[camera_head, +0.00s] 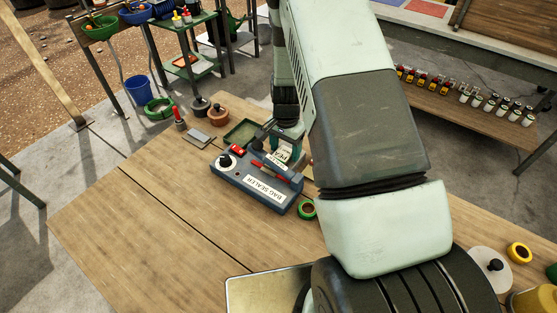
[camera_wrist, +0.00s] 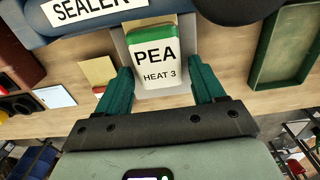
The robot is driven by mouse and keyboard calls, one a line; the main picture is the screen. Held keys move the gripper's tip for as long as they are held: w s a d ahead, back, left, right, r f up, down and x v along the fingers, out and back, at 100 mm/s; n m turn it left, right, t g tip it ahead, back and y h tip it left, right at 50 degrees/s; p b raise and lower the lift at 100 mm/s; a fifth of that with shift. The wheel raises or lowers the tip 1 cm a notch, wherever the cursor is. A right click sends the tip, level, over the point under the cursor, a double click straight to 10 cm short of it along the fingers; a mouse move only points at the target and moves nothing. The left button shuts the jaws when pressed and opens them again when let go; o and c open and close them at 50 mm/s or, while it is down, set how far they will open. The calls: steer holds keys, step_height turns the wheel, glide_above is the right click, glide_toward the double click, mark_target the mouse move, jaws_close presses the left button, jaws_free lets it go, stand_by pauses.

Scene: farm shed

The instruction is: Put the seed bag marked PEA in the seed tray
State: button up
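The seed bag marked PEA (camera_wrist: 157,66) is white with a green top and also reads HEAT 3. It stands against the blue bag sealer (camera_wrist: 66,14), and in the head view the bag (camera_head: 283,155) shows at the sealer's back edge, partly covered by my arm. My gripper (camera_wrist: 160,80) is open, with one green finger on each side of the bag; I cannot tell whether either finger touches it. A shallow green tray (camera_wrist: 283,88), probably the seed tray, lies to the right in the wrist view. In the head view the tray (camera_head: 241,133) is behind the sealer and its visible part looks empty.
The bag sealer (camera_head: 265,196) has a dial and a red switch. A grey pad (camera_head: 199,138), a red-capped bottle (camera_head: 179,117) and dark-lidded pots (camera_head: 218,115) stand near the tray. The left table is clear.

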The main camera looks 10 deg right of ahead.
steer(key=c, duration=0.5)
steer(key=shift+w+d+r, duration=0.15)
steer(key=shift+w+d, duration=1.65)
steer(key=shift+c, duration=0.3)
step_height(320, 180, up, 7)
stand_by(0.4)
steer(key=s+a+r+n, duration=0.2)
steer(key=s+r+n, duration=0.2)
steer(key=r, duration=0.7)
steer(key=s+a+r+n, duration=0.2)
steer(key=s+r+n, duration=0.3)
steer(key=r, duration=0.7)
steer(key=shift+s+a, duration=0.35)
steer(key=shift+s, duration=0.45)
